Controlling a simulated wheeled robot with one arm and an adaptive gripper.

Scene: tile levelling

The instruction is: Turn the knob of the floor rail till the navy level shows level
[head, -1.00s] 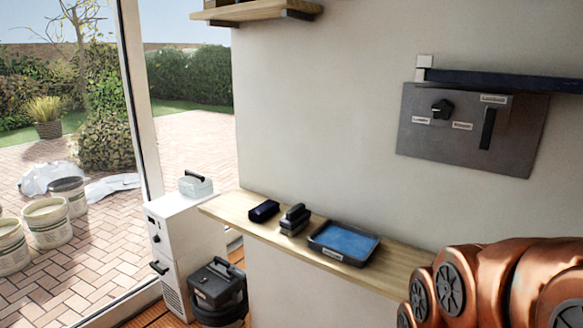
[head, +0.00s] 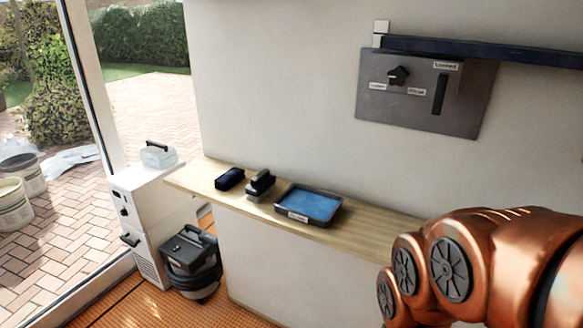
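A grey panel (head: 425,112) is fixed to the wall at the upper right of the head view. It bears a black knob (head: 398,75), a black upright slot or handle (head: 440,94) and small white labels too small to read surely. A long navy bar (head: 480,52) runs along the panel's top from a pale bracket. No level reading is visible. No floor rail can be made out. My gripper is out of view; only my copper arm shows at lower right.
The wooden ledge (head: 375,222) also holds a black-handled block (head: 260,184) and a blue tray (head: 310,204). A white cabinet (head: 150,215) and a dark bucket-like machine (head: 195,262) stand at left. Orange floor (head: 100,300) is clear in front.

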